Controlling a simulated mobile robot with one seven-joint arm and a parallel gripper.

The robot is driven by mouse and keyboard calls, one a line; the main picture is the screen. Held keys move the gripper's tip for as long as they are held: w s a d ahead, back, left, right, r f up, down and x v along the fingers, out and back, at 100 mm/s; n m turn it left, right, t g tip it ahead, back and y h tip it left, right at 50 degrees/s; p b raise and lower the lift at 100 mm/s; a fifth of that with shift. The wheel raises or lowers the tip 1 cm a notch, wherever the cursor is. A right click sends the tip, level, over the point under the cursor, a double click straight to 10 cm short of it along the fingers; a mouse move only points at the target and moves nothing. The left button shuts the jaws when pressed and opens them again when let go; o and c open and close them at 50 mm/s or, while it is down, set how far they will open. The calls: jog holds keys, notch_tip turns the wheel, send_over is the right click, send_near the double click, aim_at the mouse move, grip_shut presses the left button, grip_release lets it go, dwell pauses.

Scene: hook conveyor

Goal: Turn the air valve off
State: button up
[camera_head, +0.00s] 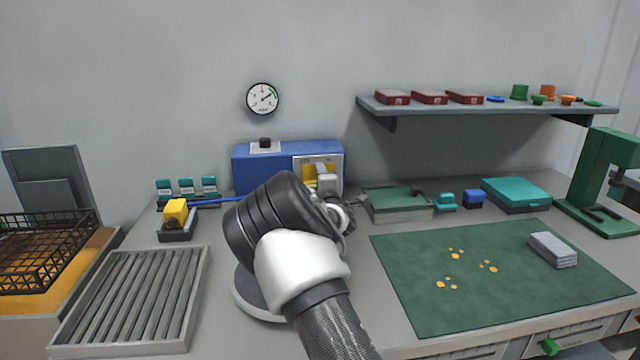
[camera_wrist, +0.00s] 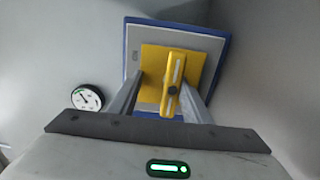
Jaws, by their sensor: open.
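The air valve shows in the wrist view as a yellow plate on the blue-edged face of a box, with a yellow lever (camera_wrist: 173,84) that has a pale strip and a dark centre knob. In the head view, its yellow plate (camera_head: 304,171) is on the blue box (camera_head: 265,172), partly hidden behind my gripper (camera_head: 327,178). In the wrist view my gripper (camera_wrist: 162,98) is open, one finger on each side of the lever. I see gaps beside the lever; contact is not clear. The lever stands nearly upright in the wrist view, leaning slightly right.
A round pressure gauge (camera_head: 263,98) hangs on the wall above the box. A green tray (camera_head: 395,204) and a green mat (camera_head: 400,265) lie to the right, under a shelf (camera_head: 480,106).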

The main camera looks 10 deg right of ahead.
aim_at(319, 157)
jog(key=o, duration=1.2)
jog(key=r, duration=0.5)
jog(key=r+p, duration=0.1)
jog(key=r, duration=0.1)
jog(key=shift+w+r, duration=0.35)
jog(key=shift+r, duration=0.05)
jog(key=shift+w+d+r, duration=0.1)
jog(key=shift+r, duration=0.35)
jog(key=f, duration=0.3)
jog(key=shift+s+f, duration=0.15)
jog(key=shift+s, duration=0.15)
jog(key=shift+s+f+b, duration=0.1)
jog(key=shift+s+b, duration=0.6)
jog(key=shift+s, duration=1.25)
jog(key=shift+c, duration=0.9)
jog(key=shift+s, duration=0.95)
jog(key=c, duration=1)
jog(key=shift+g, duration=0.3)
jog(key=shift+s+f+b, duration=0.15)
jog(key=shift+s+b, duration=0.25)
jog(key=shift+s, duration=3.35)
jog(key=shift+s+f+b, duration=0.15)
jog(key=shift+s+b, duration=0.2)
jog(key=shift+s, duration=3.35)
